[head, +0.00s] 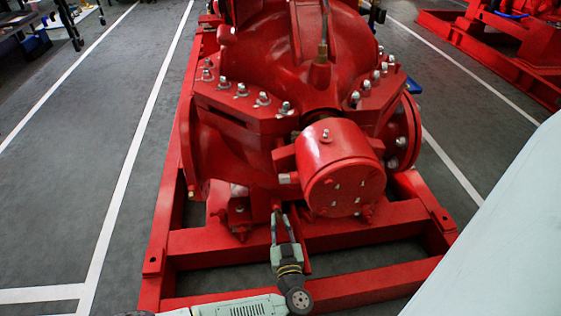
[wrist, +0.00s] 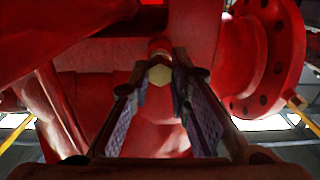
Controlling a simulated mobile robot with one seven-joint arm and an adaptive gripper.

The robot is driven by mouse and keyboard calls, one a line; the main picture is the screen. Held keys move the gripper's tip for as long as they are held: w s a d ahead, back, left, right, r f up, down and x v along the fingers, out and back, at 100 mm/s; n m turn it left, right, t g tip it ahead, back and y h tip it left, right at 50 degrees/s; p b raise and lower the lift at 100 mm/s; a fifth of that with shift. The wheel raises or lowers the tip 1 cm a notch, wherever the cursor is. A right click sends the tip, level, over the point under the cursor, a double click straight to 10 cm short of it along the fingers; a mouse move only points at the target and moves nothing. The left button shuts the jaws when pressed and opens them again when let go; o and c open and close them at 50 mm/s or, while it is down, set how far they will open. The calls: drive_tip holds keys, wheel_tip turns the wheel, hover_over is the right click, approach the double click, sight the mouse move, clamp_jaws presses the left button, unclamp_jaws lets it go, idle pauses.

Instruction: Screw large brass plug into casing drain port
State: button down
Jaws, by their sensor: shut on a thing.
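The large brass plug (wrist: 159,74) shows in the wrist view as a pale yellow hexagonal head between my fingertips. My gripper (head: 281,213) is shut on it; the fingertips also show in the wrist view (wrist: 160,88). The plug's head faces the wrist camera, and its far end is hidden against a short red boss (wrist: 160,45) on the casing underside. The red pump casing (head: 255,135) stands above and behind my gripper. In the head view the plug itself cannot be made out. The drain port opening and the thread engagement are hidden.
The red base frame (head: 345,287) runs below and around my gripper, with a crossbeam close behind the fingers. A round red bearing housing (head: 343,185) overhangs to the right. A flange (wrist: 262,55) with bolt holes is at the right in the wrist view. Grey floor is clear left.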

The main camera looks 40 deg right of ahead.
drive_tip(key=shift+w+d+b, duration=0.3)
drive_tip(key=shift+w, duration=0.25)
drive_tip(key=shift+b, duration=0.4)
idle(0.5)
drive_tip(key=m, duration=2.4)
drive_tip(key=shift+w, duration=0.1)
